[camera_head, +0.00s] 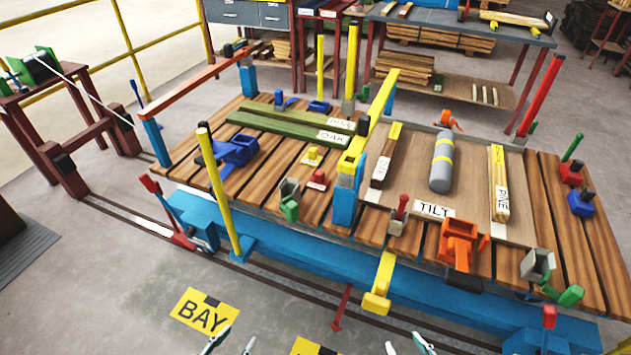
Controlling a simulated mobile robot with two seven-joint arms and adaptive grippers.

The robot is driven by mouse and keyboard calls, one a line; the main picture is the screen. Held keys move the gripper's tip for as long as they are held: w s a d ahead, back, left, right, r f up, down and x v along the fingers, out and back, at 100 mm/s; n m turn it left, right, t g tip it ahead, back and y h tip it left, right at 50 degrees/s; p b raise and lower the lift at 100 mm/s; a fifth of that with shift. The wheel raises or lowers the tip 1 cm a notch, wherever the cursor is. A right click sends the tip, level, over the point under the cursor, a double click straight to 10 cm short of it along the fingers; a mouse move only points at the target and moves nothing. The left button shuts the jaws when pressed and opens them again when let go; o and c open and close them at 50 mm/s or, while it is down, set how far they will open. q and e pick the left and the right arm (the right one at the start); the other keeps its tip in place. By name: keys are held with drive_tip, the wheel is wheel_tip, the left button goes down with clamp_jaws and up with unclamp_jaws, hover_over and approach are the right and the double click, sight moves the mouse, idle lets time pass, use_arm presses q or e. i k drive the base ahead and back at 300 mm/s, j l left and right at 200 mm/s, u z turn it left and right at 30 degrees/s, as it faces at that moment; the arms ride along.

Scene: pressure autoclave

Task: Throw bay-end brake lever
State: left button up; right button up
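A lever with a red handle (152,186) stands tilted at the left end of the blue rail cart (290,245). Its dark shaft runs down to a red foot (183,241) at the rail. A second red-topped lever (549,317) shows at the cart's near right corner. I cannot tell from labels which is the bay-end brake lever. My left gripper (234,342) shows only its fingertips at the bottom edge, apart and empty, beside the BAY floor sign (205,312). My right gripper (406,346) also shows only spread, empty fingertips. Both are clear of the levers.
The cart's plank deck (565,225) carries clamps, boards and a grey cylinder (442,162). A yellow post (217,190) rises at its near left. A yellow bracket (380,285) and a red arrow-like rod (341,308) stick out in front. Floor left of the sign is free.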

sight(191, 231)
drive_tip(key=i+j, duration=0.1)
drive_tip(key=j, duration=0.3)
drive_tip(key=i+j, duration=0.1)
drive_tip(key=j, duration=0.3)
drive_tip(key=i+j, duration=0.1)
drive_tip(key=j, duration=0.3)
drive_tip(key=i+j, duration=0.1)
drive_tip(key=j, duration=0.3)
drive_tip(key=i+j, duration=0.15)
drive_tip(key=j, duration=0.25)
drive_tip(key=i+j, duration=0.1)
drive_tip(key=j, duration=0.35)
